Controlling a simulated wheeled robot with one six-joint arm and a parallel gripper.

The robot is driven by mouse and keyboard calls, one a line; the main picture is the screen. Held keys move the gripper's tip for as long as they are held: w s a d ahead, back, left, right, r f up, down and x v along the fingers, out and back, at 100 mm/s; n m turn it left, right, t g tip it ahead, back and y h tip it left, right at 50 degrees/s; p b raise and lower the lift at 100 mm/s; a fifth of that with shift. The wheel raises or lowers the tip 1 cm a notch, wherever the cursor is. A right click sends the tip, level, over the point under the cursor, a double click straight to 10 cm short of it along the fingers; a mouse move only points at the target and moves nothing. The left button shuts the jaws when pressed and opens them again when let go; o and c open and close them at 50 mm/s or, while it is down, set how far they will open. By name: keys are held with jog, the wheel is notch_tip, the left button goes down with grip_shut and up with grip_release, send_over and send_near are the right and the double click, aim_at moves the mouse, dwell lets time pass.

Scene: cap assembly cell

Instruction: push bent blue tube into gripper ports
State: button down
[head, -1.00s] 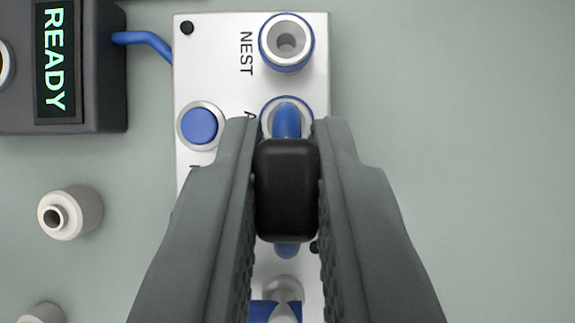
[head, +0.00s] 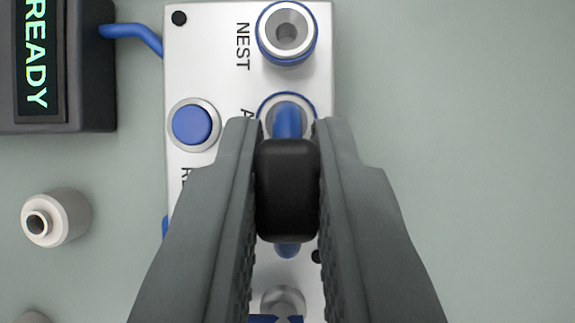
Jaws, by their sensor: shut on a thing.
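My gripper (head: 287,135) is shut on the black grip block (head: 287,190) of the bent blue tube. One blue end of the tube (head: 288,118) shows beyond the block, over a blue-ringed port (head: 268,103) marked with a partly hidden letter A. The other blue end shows below the block, above the silver plate. A second round silver fitting (head: 284,300) lies further down between the fingers. I cannot tell whether either tube end is inside a port.
The silver plate (head: 215,60) carries a blue-ringed NEST port (head: 287,34) and a blue push button (head: 192,124). A dark box with a green READY display (head: 36,55) stands at upper left. A white cap-like part (head: 56,217) lies at left. The right side is clear.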

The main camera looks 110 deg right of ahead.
jog(key=shift+f, duration=0.3)
dwell(0.4)
jog(key=c, duration=1.3)
grip_release()
jog(key=shift+c, duration=0.2)
jog(key=v, duration=1.7)
jog(key=s+a+r+m+t+h, duration=0.1)
jog(key=s+a+m+t+h, duration=0.2)
jog(key=s+m+t, duration=0.4)
jog(key=s+a+r+m+t+h, duration=0.2)
jog(key=s+a+m+t, duration=0.4)
jog(key=s, duration=1.1)
jog(key=shift+r+m+t+h, duration=0.25)
jog(key=shift+m+t+h, duration=0.45)
jog(key=shift+t, duration=0.4)
